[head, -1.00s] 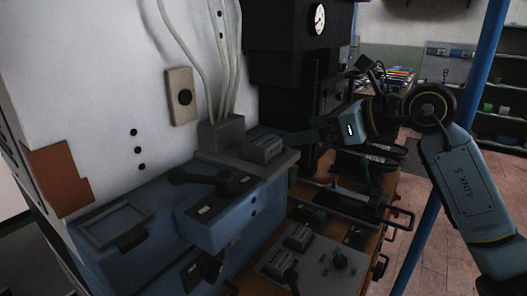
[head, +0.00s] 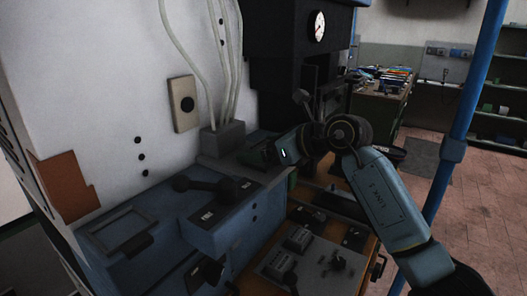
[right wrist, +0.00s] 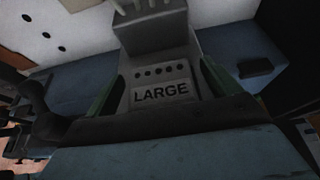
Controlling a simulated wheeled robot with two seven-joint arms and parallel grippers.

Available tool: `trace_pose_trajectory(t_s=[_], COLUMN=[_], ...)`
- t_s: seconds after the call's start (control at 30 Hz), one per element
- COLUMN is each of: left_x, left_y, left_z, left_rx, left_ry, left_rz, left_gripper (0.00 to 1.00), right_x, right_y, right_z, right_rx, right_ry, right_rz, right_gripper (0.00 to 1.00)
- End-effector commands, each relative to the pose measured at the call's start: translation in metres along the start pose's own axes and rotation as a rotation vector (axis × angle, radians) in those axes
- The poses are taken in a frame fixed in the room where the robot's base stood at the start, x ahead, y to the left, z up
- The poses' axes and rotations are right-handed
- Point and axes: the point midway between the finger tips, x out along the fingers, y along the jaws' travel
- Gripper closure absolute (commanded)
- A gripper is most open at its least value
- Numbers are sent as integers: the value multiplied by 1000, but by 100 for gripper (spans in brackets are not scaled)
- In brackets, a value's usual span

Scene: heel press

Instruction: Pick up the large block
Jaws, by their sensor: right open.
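The large block (right wrist: 162,92) is grey, with the word LARGE and a row of dark holes on its face. In the right wrist view it sits between the two green fingers of my right gripper (right wrist: 162,84), which is open around it. I cannot tell whether either finger touches it. In the head view my right gripper (head: 270,158) is over the grey ledge on the blue machine body and largely hides the block. My left gripper is out of view.
A black lever handle (head: 205,185) lies left of my right gripper. A grey conduit box (head: 222,138) with cables stands behind. A grey control panel (head: 310,266) is below at the front. A blue post (head: 452,150) rises on the right.

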Motion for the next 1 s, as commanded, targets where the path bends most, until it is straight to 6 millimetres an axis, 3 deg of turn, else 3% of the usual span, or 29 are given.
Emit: trace_pose_trajectory(t_s=[0.17,0.6,0.87,1.0], left_x=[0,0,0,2], left_y=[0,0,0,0], left_z=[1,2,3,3], left_rx=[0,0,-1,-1], left_ry=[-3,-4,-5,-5], left_rz=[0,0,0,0], left_gripper=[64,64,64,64], right_x=[0,0,-2,-9], right_y=[0,0,0,0], right_z=[0,0,4,21], right_rx=[0,0,-3,-6], right_ry=[0,0,-4,-5], right_rz=[0,0,-1,-2], right_gripper=[14,71,71,71])
